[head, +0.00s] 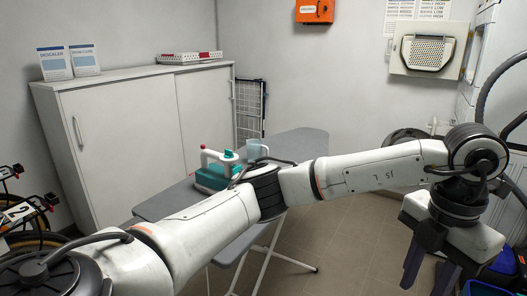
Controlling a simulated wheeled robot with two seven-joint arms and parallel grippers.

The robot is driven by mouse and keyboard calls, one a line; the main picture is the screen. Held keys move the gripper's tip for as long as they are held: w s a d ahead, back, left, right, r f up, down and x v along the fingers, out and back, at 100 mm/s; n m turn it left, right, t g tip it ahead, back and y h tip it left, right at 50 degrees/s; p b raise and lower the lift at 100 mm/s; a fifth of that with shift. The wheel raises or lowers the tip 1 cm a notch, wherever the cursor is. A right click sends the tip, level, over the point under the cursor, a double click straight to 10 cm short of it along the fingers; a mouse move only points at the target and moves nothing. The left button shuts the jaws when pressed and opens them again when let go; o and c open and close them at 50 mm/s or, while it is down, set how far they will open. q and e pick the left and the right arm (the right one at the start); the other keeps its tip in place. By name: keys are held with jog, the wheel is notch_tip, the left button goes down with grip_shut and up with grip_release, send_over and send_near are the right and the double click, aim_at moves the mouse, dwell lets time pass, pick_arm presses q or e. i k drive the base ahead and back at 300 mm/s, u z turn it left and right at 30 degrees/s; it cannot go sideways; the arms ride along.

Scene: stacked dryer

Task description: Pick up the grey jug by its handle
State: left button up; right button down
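A small pale grey jug (256,149) stands on the grey ironing board (300,143), behind the iron. Its lower part is partly hidden, and I cannot clearly make out its handle. My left arm comes in from the lower left and crosses in front of the board. My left gripper (430,273) is at the lower right, pointing down, with its two dark fingers apart and nothing seen between them. It is well to the right of the jug and nearer to me. My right gripper is not in view.
A teal and white iron (215,176) stands on the board, left of the jug. A white cabinet (130,130) is behind at the left. Blue bins (505,262) are at the lower right, near my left gripper. Tiled floor (340,240) lies open right of the board.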

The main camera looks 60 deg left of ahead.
aim_at(255, 147)
jog(key=u, duration=0.9)
jog(key=i, duration=2.65)
jog(key=u, duration=1.6)
jog(key=i, duration=0.3)
jog(key=u, duration=0.15)
